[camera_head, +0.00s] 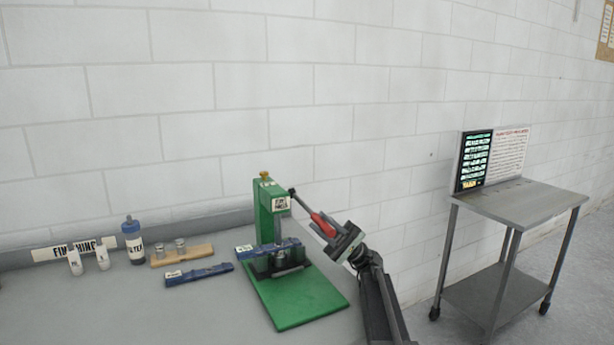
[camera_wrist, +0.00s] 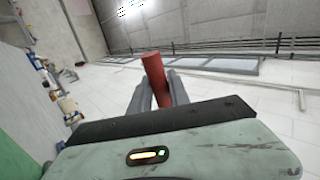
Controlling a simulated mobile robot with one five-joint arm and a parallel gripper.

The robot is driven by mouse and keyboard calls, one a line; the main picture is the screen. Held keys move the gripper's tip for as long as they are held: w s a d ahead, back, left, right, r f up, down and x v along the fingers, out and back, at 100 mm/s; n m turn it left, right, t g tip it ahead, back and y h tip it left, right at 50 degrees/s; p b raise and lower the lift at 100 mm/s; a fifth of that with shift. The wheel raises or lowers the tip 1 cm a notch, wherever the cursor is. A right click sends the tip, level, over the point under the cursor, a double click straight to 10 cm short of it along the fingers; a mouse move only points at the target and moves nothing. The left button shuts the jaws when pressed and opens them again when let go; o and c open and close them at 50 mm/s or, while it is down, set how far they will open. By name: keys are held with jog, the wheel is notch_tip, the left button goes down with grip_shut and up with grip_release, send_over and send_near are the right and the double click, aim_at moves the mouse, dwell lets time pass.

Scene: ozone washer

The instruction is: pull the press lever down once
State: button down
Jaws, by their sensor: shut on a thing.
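The green press (camera_head: 268,212) stands on its green base plate (camera_head: 308,300) on the bench. In the wrist view the red grip (camera_wrist: 154,75) stands between the two grey fingers (camera_wrist: 158,92). A blue part (camera_head: 265,246) lies across the press under the ram.
A blue bar (camera_head: 198,274), a wooden holder (camera_head: 182,255) with small cups, a blue-capped bottle (camera_head: 134,240) and small white bottles (camera_head: 75,260) stand left of the press. A metal cart (camera_head: 520,205) with a lit panel stands at right.

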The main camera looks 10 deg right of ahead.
notch_tip(320, 180, up, 3)
jog(key=m+t+p, duration=0.2)
jog(key=m+t, duration=0.1)
jog(key=shift+s+y, duration=0.1)
jog(key=shift+y, duration=0.2)
jog(key=shift+r+m+t+p, duration=0.15)
jog(key=shift+m+t+p, duration=0.35)
jog(key=shift+m+t, duration=0.4)
